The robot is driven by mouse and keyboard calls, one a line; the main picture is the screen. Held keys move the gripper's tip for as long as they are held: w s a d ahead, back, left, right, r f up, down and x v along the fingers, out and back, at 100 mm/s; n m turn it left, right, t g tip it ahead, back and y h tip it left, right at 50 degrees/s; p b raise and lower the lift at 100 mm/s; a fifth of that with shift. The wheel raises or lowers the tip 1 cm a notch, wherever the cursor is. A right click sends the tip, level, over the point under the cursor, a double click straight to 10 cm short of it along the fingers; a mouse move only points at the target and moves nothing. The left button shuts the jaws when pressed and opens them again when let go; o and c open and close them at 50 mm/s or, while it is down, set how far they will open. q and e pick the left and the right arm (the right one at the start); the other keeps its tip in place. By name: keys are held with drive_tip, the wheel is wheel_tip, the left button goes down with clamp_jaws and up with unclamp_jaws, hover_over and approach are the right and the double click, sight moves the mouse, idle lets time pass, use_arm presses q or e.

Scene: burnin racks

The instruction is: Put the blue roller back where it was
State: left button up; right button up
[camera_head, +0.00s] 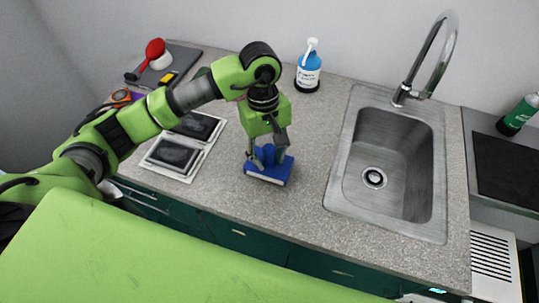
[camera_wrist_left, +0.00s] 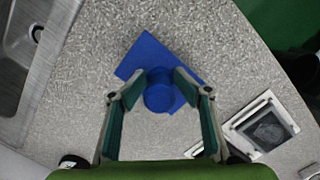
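The blue roller (camera_head: 268,154) stands upright on a flat blue pad (camera_head: 268,176) on the counter, left of the sink. In the left wrist view the roller (camera_wrist_left: 160,92) shows as a blue cylinder over the pad (camera_wrist_left: 146,56). My left gripper (camera_head: 267,160) points down over it. In the left wrist view its fingertips (camera_wrist_left: 161,82) lie against both sides of the cylinder. Whether the roller's lower end touches the pad is hard to tell. My right gripper is not in view.
Two white-framed dark panels (camera_head: 147,163) lie left of the pad. A grey board (camera_head: 190,58) with a red-handled tool (camera_head: 154,48) is at the back left. A blue bottle (camera_head: 308,75) stands by the wall. The sink (camera_head: 345,178) is at right; the counter between is clear.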

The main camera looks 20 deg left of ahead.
sight(268, 145)
use_arm(q)
drive_tip(key=shift+a, duration=0.1)
drive_tip(key=shift+r+p, duration=0.15)
drive_tip(key=shift+p, duration=0.2)
drive_tip(key=shift+w+r+p, duration=0.15)
drive_tip(key=shift+r+p, duration=0.55)
drive_tip(key=shift+w+a+r+b, duration=0.15)
drive_tip(key=shift+w+r+b, duration=0.05)
drive_tip(key=shift+r+b, duration=0.6)
wheel_tip(268, 145, up, 10)
drive_tip(key=b, duration=0.2)
drive_tip(key=shift+w+a, duration=0.45)
